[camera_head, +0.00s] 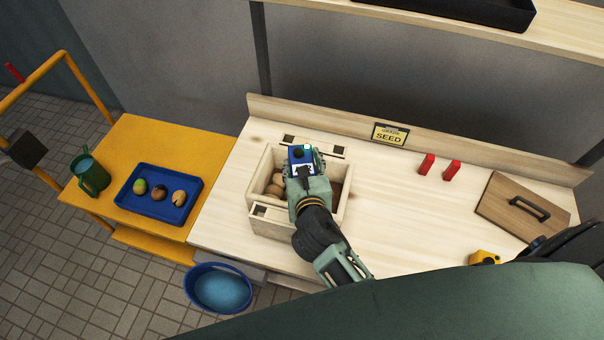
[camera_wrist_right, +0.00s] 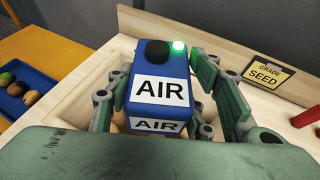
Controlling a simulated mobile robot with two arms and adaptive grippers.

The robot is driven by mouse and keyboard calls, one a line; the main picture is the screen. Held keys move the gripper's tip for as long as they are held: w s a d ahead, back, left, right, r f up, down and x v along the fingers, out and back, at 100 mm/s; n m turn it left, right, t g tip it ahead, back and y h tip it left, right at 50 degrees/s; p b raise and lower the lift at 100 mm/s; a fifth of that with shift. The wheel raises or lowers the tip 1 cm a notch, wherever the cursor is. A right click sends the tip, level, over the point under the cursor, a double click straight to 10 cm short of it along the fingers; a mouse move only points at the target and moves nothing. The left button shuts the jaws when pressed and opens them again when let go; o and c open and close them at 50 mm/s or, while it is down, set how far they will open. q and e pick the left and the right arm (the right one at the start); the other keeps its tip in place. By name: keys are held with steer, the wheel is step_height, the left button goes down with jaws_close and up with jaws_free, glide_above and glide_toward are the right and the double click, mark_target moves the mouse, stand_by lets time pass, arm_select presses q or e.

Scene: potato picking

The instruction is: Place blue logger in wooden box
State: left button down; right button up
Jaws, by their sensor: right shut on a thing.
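The blue logger (camera_wrist_right: 160,85) has white AIR labels, a black knob and a lit green lamp on top. It also shows in the head view (camera_head: 295,155). My right gripper (camera_head: 303,160) is shut on it, with green fingers on both sides in the wrist view (camera_wrist_right: 170,95). The gripper holds the logger over the wooden box (camera_head: 262,165), which stands on the pale bench. Potatoes (camera_head: 275,185) show inside the box, left of the gripper. The gripper hides much of the box inside, and I cannot tell how high the logger is. My left gripper is not in view.
A yellow table (camera_head: 150,135) at left carries a blue tray (camera_head: 125,198) with potatoes and a green jug (camera_head: 92,175). A blue basin (camera_head: 220,288) is below. Red blocks (camera_head: 427,164), a SEED sign (camera_head: 391,134) and a wooden lid (camera_head: 505,212) are at right.

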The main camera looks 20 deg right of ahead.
step_height(320, 180, down, 4)
steer(key=shift+f, duration=0.1)
stand_by(0.4)
steer(key=shift+f+b, duration=0.4)
steer(key=shift+f, duration=0.15)
steer(key=o, duration=1.2)
